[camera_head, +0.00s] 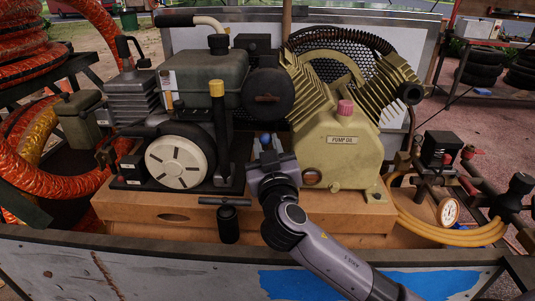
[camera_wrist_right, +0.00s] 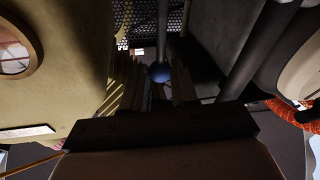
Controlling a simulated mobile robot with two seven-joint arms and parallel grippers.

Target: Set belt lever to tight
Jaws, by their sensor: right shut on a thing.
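The belt lever, a dark rod with a blue knob (camera_head: 265,139), stands in the gap between the engine and the pump. My right gripper (camera_head: 267,153) is at the knob, its arm coming in from the lower right, and is shut on the lever. In the right wrist view the blue knob (camera_wrist_right: 160,73) sits at the jaws (camera_wrist_right: 162,92), with the rod running up behind it. The jaw tips are dark there, so the exact contact is hard to see. The lever's lower part is hidden. My left gripper is not in view.
The beige pump (camera_head: 344,150) stands close on the right of the gripper. The engine (camera_head: 205,75), with its white recoil cover (camera_head: 176,162) and a yellow-tipped black cylinder (camera_head: 219,120), is close on the left. A pressure gauge (camera_head: 448,211) and yellow hose lie at right.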

